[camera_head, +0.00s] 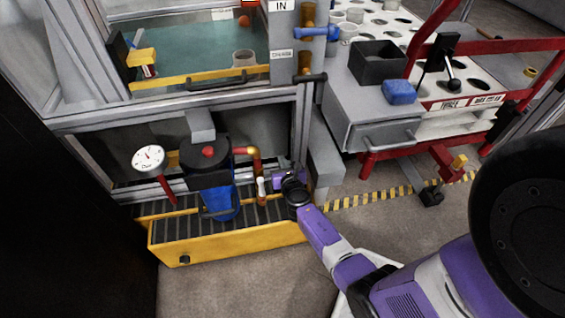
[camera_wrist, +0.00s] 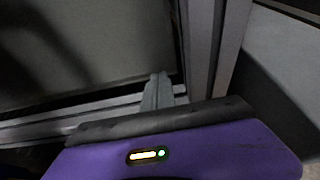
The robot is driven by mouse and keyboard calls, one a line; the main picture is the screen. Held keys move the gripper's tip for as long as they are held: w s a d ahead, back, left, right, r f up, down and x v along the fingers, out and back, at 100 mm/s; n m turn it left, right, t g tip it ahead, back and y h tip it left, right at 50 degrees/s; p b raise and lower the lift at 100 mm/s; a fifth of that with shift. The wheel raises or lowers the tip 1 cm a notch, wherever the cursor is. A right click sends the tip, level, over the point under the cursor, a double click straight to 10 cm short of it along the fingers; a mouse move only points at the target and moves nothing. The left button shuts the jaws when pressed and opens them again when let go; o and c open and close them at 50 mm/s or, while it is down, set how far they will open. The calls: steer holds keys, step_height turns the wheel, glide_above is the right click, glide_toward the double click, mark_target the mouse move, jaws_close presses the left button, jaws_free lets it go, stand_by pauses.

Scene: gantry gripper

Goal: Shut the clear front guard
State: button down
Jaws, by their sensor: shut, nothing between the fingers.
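The machine's aluminium front frame (camera_head: 180,112) fills the upper left of the head view. A dark handle bar (camera_head: 218,83) runs along the top of its lower section. The guard's clear panel is hard to make out there, so I cannot tell how far it is open. My gripper (camera_head: 280,180) is low by the frame's right post, above the yellow tray; its tips are too small to see clearly there. In the wrist view my gripper's fingers (camera_wrist: 159,88) are together and empty, pointing at a grey panel and metal rails. I cannot tell whether they touch.
A blue filter housing (camera_head: 222,202), a dial gauge (camera_head: 149,159) and pipework stand over the yellow tray (camera_head: 230,246), left of my gripper. A grey drawer unit (camera_head: 350,112) and a red cart (camera_head: 440,100) stand to the right. Striped floor tape (camera_head: 385,195) marks open floor.

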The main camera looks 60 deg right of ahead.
mark_target(280, 106)
step_height(280, 106, up, 24)
steer(key=p, duration=2.4)
steer(key=shift+r, duration=0.15)
